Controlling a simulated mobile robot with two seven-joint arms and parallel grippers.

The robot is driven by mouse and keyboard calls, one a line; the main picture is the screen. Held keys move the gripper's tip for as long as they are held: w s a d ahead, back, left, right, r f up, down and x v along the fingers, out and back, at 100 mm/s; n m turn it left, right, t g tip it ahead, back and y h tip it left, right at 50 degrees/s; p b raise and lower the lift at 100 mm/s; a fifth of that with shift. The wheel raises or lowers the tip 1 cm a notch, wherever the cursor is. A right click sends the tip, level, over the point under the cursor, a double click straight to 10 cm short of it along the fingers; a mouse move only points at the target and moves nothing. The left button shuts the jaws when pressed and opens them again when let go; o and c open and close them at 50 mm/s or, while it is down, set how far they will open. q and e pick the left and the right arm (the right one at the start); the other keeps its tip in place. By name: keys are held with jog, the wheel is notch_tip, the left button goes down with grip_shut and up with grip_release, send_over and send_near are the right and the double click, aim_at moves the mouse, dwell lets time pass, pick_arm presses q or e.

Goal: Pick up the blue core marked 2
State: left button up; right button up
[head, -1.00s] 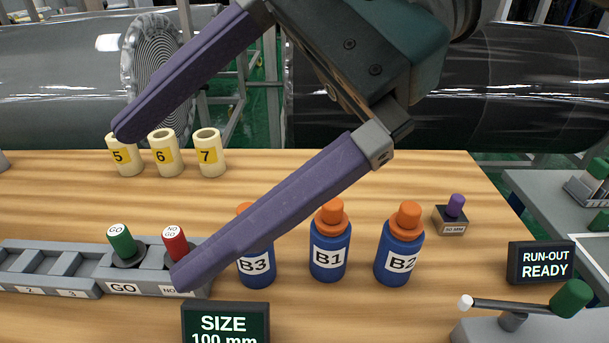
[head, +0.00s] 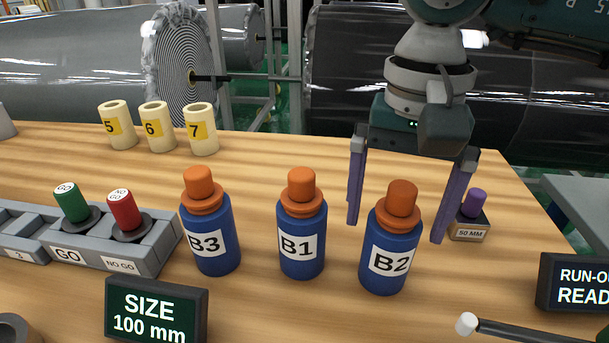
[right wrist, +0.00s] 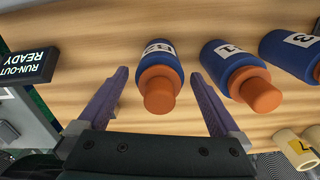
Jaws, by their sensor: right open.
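The blue core marked B2 (head: 384,278), with an orange top, stands upright on the wooden bench at the right of a row of three. My right gripper (head: 396,231) is open, its purple fingers pointing down on either side of B2 and slightly behind it in the head view. In the right wrist view, B2 (right wrist: 152,62) shows between the fingertips of my right gripper (right wrist: 157,73), with space on both sides. No contact is visible. My left gripper is in neither view.
Blue cores B1 (head: 301,264) and B3 (head: 217,260) stand left of B2. A grey block with a purple knob (head: 470,230) is close to the right finger. A size sign (head: 157,312) is in front. Cream cores (head: 158,142) stand at the back left.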

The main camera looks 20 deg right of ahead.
notch_tip(320, 180, down, 3)
jog(key=shift+r, duration=0.2)
jog(key=c, duration=1.5)
jog(key=shift+r, duration=0.1)
